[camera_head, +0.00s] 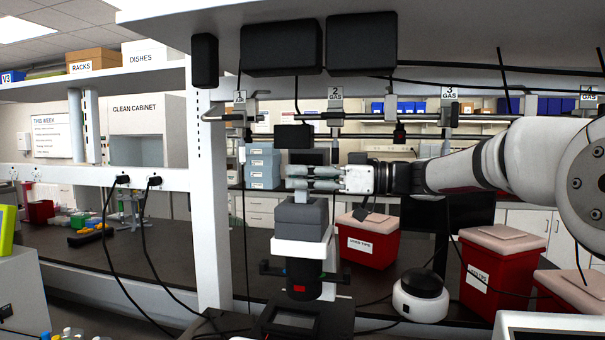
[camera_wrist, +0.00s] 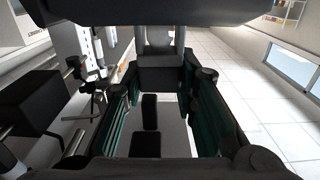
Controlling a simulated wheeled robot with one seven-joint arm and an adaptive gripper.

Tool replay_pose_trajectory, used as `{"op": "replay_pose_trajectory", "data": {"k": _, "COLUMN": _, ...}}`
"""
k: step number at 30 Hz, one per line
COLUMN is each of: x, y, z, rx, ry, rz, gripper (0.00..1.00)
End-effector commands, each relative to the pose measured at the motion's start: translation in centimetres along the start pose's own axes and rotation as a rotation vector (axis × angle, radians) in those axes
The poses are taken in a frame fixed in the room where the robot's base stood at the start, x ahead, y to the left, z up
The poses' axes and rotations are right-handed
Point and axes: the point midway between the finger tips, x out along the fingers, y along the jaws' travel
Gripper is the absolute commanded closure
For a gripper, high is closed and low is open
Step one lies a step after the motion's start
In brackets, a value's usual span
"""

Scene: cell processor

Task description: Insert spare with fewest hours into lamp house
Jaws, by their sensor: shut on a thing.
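My gripper (camera_head: 315,179) reaches in from the right, its green-grey fingers lying level and pointing left. It is shut on a small part that the fingers mostly hide; I cannot read any hours on it. In the wrist view the green fingers (camera_wrist: 165,118) stand on both sides, with dark blocks between them. Just below the fingers in the head view is a grey block-shaped housing (camera_head: 300,214), which looks like the lamp house. It sits on the white microscope body (camera_head: 300,252). I cannot tell whether the held part touches it.
A white shelf post (camera_head: 209,200) stands left of the microscope. Black boxes (camera_head: 281,49) hang under the shelf above, with gas taps (camera_head: 336,104) on a rail behind. Red bins (camera_head: 366,240) and a round white device (camera_head: 420,296) stand to the right. Loose cables hang around.

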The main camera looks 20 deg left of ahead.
Motion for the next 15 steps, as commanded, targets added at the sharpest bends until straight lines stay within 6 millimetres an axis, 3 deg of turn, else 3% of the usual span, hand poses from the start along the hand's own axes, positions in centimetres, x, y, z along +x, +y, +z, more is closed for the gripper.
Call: {"op": "replay_pose_trajectory", "data": {"k": 15, "x": -0.01, "y": 0.0, "z": 0.55, "rx": -0.001, "ry": 0.0, "rz": 0.0, "gripper": 1.0}}
